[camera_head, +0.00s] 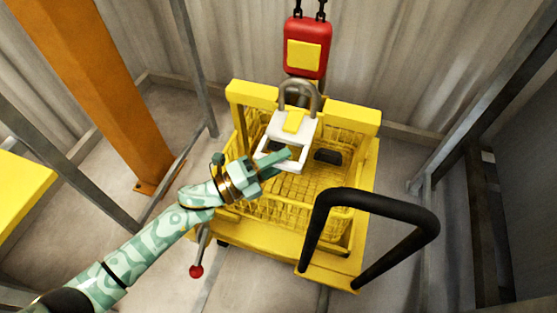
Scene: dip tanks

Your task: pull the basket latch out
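The yellow wire basket (294,190) sits on a yellow cart. What looks like the basket latch is a white frame with a yellow patch (291,128), at the basket's back edge below a grey metal loop. My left gripper (287,160) reaches in from the left over the basket. Its green fingers overlap the lower part of the white frame. I cannot tell whether they are around its bar or just in front of it, nor whether they are closed. The fingers hide part of the frame's lower left. My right gripper is not in view.
A red hoist block (307,47) hangs on chains above the grey loop (299,92). A black handle (400,206) rises at the cart's front right. A red-knobbed lever (196,271) is at front left. An orange post (92,75) and grey rails flank the cart.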

